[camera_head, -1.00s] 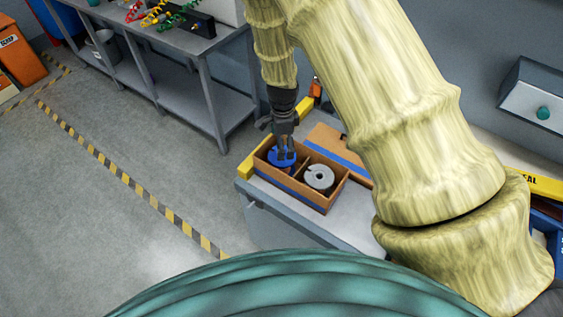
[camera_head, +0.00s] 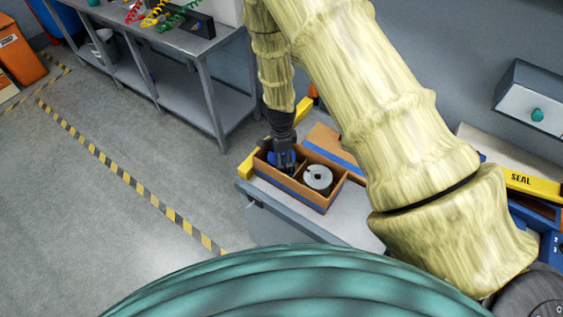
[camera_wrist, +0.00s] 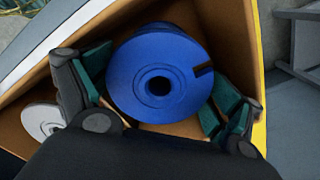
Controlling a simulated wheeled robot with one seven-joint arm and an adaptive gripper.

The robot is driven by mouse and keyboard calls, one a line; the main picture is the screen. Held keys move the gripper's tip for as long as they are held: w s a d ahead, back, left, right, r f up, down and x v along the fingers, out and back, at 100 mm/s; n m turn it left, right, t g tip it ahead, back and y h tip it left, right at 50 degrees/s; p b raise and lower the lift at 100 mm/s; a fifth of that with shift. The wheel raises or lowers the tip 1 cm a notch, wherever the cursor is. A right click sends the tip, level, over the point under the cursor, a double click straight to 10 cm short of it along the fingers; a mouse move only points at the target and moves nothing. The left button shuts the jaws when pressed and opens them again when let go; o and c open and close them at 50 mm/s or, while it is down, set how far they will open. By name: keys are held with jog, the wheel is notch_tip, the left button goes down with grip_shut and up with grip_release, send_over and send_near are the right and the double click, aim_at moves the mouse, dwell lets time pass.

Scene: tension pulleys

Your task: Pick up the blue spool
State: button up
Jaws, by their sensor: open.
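The blue spool (camera_wrist: 160,72) stands in one compartment of a brown divided box (camera_head: 306,201). In the wrist view its round top, with a centre hole and a dark slot, faces me. In the head view the blue spool (camera_head: 270,158) is mostly hidden behind my gripper (camera_head: 283,168). My gripper (camera_wrist: 158,100) is open, with its two green-padded fingers down in the compartment on either side of the spool. The left finger looks close to the spool's side; I cannot tell whether either finger touches.
A grey spool (camera_head: 317,177) sits in the other compartment, beyond a thin divider. The box stands near the edge of a grey bench (camera_head: 346,217). A yellow bar (camera_head: 247,166) lies beside the box, and a brown board (camera_head: 322,137) lies behind it.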

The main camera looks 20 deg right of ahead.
jog(key=shift+f, duration=0.2)
jog(key=shift+c, duration=0.4)
jog(key=shift+r, duration=0.1)
jog(key=c, duration=1.2)
jog(key=shift+o, duration=0.2)
